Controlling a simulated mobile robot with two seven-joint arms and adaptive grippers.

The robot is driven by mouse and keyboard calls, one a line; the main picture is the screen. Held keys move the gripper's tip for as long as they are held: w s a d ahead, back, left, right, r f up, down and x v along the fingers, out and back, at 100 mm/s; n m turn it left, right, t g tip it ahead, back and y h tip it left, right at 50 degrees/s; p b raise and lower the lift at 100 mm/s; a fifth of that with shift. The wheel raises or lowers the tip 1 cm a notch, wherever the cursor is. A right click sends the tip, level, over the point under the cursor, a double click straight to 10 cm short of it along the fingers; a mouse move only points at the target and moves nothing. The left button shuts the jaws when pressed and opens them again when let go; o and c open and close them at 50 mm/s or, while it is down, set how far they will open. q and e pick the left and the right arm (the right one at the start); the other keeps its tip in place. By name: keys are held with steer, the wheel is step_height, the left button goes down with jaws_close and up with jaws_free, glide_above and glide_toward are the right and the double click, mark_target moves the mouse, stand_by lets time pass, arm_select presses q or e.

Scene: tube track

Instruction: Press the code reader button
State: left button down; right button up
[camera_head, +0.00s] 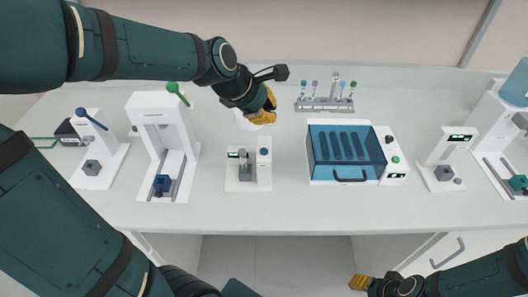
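A small white device (234,180) stands in the middle of the table. It has a round blue button (264,152), a small dark display and a grey holder with a tube (243,160). It looks most like the code reader, but I cannot read a label. My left gripper (263,107) is above the table behind this device, apart from the button, with its yellow fingertips close together. I see nothing held in it, though its finger gap is unclear. My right gripper (360,283) is low at the bottom right, in front of the table, only partly visible.
A blue-lidded machine (345,150) stands right of the device, and a tube rack (325,105) behind. White stations with a green lever (177,94) and a blue lever (90,118) stand left. More white stations (445,158) stand right. The table's front strip is clear.

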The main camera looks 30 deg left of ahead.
arm_select(q)
steer(key=b, duration=0.6)
glide_above(267, 149)
steer(key=f, duration=0.6)
steer(key=shift+w+a+f, duration=0.25)
steer(key=shift+w, duration=0.15)
steer(key=shift+f, duration=0.55)
steer(key=c, duration=1.7)
jaws_free()
jaws_close()
steer(key=shift+f, duration=0.4)
